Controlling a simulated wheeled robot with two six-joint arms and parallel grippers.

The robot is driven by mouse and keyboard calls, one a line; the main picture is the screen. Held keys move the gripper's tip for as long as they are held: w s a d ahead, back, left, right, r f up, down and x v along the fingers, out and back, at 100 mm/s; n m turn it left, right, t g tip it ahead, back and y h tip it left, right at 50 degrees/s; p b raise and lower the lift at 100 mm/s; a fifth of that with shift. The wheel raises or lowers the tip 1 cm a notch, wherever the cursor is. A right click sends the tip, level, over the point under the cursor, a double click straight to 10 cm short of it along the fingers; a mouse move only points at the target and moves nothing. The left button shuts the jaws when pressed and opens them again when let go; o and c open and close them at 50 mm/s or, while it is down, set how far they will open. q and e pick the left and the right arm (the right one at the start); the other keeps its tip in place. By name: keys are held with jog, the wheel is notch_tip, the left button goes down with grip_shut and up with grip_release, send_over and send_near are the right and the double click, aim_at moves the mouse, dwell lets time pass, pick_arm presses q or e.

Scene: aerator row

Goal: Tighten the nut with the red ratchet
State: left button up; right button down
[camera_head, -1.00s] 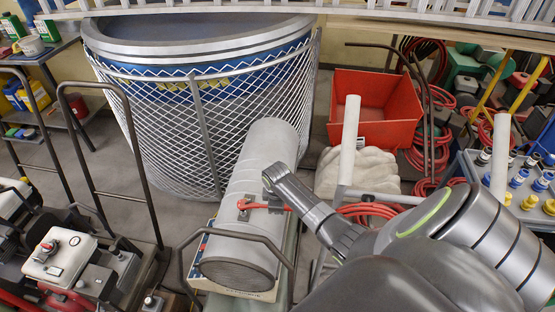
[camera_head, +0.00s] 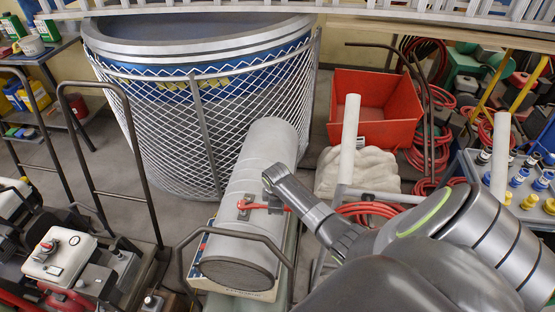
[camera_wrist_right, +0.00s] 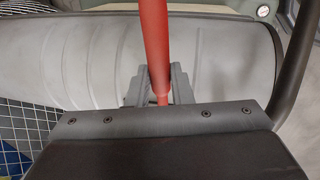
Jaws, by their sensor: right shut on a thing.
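The red ratchet (camera_head: 262,206) lies across the top of the grey cylinder (camera_head: 262,160) in the head view. Its head sits over a small grey plate (camera_head: 243,210) on the cylinder; the nut is hidden or too small to tell. The outer part of the ratchet's handle goes behind my right arm. The fingertips are hidden in the head view. My left gripper is out of view.
A bent metal bar (camera_head: 240,239) arches over the cylinder's front end. A large mesh-covered blue tub (camera_head: 200,130) stands behind it. A red bin (camera_head: 385,108) and pale sacks (camera_head: 358,172) are at back right, and a machine cart (camera_head: 75,255) is at left.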

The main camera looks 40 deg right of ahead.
jog(key=shift+s, duration=0.1)
jog(key=shift+s+a+r+m+p, duration=0.55)
jog(key=shift+a+m+p, duration=0.35)
jog(key=shift+p, duration=0.85)
jog(key=shift+d, duration=0.15)
jog(key=shift+p, duration=0.3)
jog(key=shift+f, duration=0.15)
